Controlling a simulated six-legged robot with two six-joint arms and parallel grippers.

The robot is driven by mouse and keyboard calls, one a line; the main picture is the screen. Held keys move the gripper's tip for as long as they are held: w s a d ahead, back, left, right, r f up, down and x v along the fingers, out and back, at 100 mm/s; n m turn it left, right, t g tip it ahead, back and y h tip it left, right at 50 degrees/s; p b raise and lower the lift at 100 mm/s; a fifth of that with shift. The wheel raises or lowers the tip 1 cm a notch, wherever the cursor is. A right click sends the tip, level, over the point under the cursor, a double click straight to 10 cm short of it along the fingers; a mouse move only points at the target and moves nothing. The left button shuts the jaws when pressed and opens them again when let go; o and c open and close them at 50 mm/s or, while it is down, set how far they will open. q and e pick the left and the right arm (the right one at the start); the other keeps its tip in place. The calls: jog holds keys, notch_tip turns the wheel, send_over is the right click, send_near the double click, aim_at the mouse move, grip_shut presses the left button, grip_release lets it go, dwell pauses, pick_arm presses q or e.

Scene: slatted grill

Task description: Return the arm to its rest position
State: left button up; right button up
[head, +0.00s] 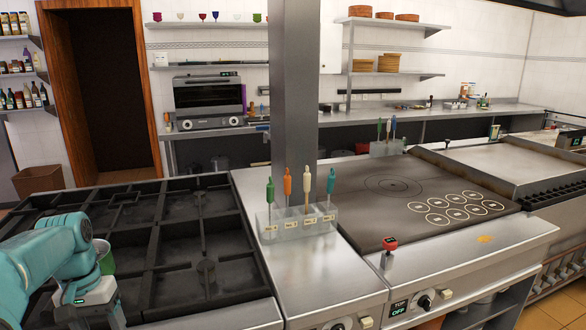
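My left arm, teal, comes in from the lower left in the head view. My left gripper (104,318) points down over the slatted black grill (206,237), close to the picture's bottom edge. Its fingers are dark and partly cut off or hidden, so I cannot tell whether they are open or shut. My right arm and gripper are not in view.
A green and metal container (105,258) stands just behind my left arm. A clear rack (296,219) with several coloured probes stands before a metal column (293,90). A flat hotplate (400,195) with ringed marks and a red-topped item (389,245) lie right.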

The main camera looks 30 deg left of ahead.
pick_arm(q)
jog(key=w+d+f+m+h, duration=0.1)
jog(key=w+d+f, duration=0.3)
jog(key=d+f, duration=0.35)
jog(key=w+d+f+m, duration=0.2)
jog(key=w+d+f, duration=0.35)
jog(key=f, duration=0.35)
jog(key=w+d+f+m+h, duration=0.1)
jog(key=w+d+f, duration=0.3)
jog(key=d+f, duration=0.35)
jog(key=s+d+f, duration=0.3)
jog(key=d+f, duration=0.1)
jog(key=d, duration=0.3)
jog(key=s+d+f+m, duration=0.1)
jog(key=s+d+f, duration=0.2)
jog(key=d, duration=0.4)
jog(key=s+d+f+m, duration=0.1)
jog(key=s+d+f, duration=0.3)
jog(key=d, duration=0.3)
jog(key=shift+s+f+t+h, duration=0.3)
jog(key=shift+s+f+h, duration=0.05)
jog(key=shift+s+h, duration=0.05)
